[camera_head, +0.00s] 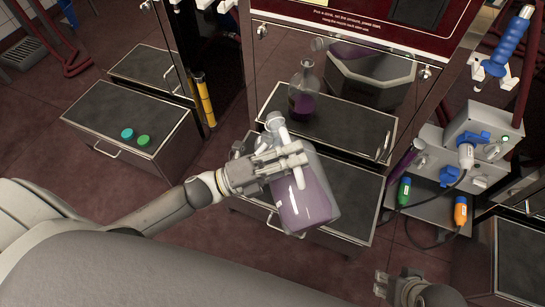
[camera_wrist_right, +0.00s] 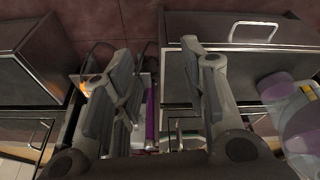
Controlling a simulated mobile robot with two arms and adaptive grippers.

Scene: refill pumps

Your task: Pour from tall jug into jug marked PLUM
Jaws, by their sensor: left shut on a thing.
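A tall clear jug (camera_head: 318,195) with purple liquid is held by my left gripper (camera_head: 300,165), whose fingers lie across its upper part. The jug leans, with its top toward the upper left, in front of the low cabinets. A clear round flask (camera_head: 302,104) with purple liquid and a dark label stands upright on the dark shelf under the machine panel; its lettering is unreadable, so I cannot tell whether it is marked PLUM. My right gripper (camera_wrist_right: 155,65) is open and empty in the right wrist view. A clear vessel with purple liquid (camera_wrist_right: 295,110) shows at that view's right edge.
A low cabinet (camera_head: 110,112) at left carries a teal and a green disc. A blue-handled device (camera_head: 505,45) and a socket box (camera_head: 480,140) with cables, green and orange plugs stand at right. The machine panel (camera_head: 350,20) overhangs the flask's shelf.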

